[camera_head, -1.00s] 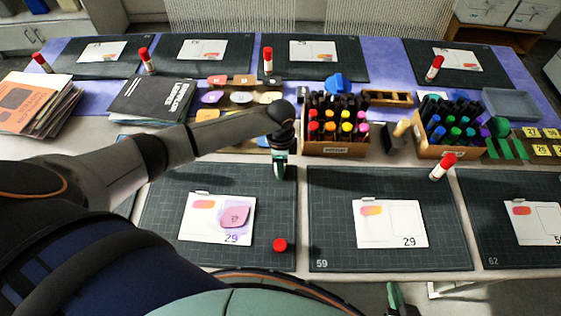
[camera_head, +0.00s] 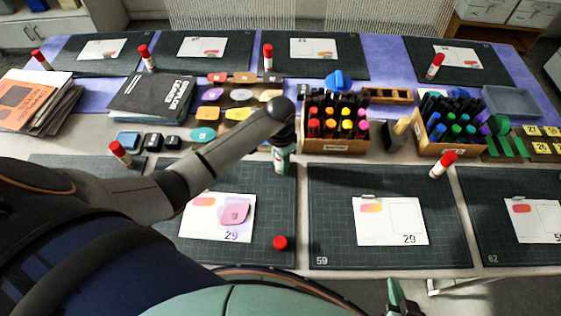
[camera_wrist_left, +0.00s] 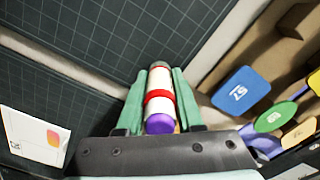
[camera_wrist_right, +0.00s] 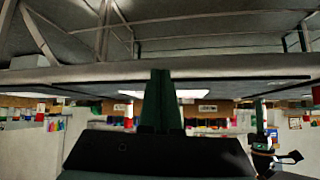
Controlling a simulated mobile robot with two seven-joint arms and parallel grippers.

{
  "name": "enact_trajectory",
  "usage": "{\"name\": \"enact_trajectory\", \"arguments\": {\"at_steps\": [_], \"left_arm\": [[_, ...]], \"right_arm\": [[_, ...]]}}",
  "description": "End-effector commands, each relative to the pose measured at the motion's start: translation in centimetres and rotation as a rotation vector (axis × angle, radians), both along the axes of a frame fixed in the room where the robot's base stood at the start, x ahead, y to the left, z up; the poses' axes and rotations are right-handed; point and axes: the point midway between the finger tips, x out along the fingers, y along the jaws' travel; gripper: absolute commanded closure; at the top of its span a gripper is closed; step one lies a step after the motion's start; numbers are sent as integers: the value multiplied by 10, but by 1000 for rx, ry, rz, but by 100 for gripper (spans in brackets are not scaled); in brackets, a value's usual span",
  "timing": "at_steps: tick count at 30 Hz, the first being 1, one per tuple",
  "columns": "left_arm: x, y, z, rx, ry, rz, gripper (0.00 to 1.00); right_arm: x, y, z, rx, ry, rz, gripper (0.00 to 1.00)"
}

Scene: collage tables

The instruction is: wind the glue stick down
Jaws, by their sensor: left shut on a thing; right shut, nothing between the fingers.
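My left gripper (camera_head: 282,158) is shut on a glue stick (camera_wrist_left: 158,98), above the back right part of a dark cutting mat. In the left wrist view the stick has a white body, a red band and a grey far end. Purple glue (camera_wrist_left: 160,124) stands out of the near end, uncapped. In the head view the stick is mostly hidden by the gripper. A red cap (camera_head: 280,242) sits on the mat's front right. My right gripper (camera_wrist_right: 160,100) is shut and empty, low at the table's front edge; part of it shows in the head view (camera_head: 400,296).
A box of markers (camera_head: 335,146) stands just right of the left gripper. Other capped glue sticks (camera_head: 443,164) stand around. The middle mat (camera_head: 335,190) has clear space.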

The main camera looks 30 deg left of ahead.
Motion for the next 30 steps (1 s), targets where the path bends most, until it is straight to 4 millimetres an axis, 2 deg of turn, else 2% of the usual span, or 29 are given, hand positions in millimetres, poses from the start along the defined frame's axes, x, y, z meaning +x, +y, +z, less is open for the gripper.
{"name": "enact_trajectory", "arguments": {"at_steps": [24, 25, 30], "left_arm": [[-2, 1, -1, 2, 8, 25, 100], [-2, 1, -1, 1, 7, 25, 61], [-2, 1, 0, 0, 5, 25, 42]], "right_arm": [[0, 0, -1, 0, 2, 0, 100], [0, 0, -1, 0, 2, 0, 100], [0, 0, -1, 0, 2, 0, 100]]}}
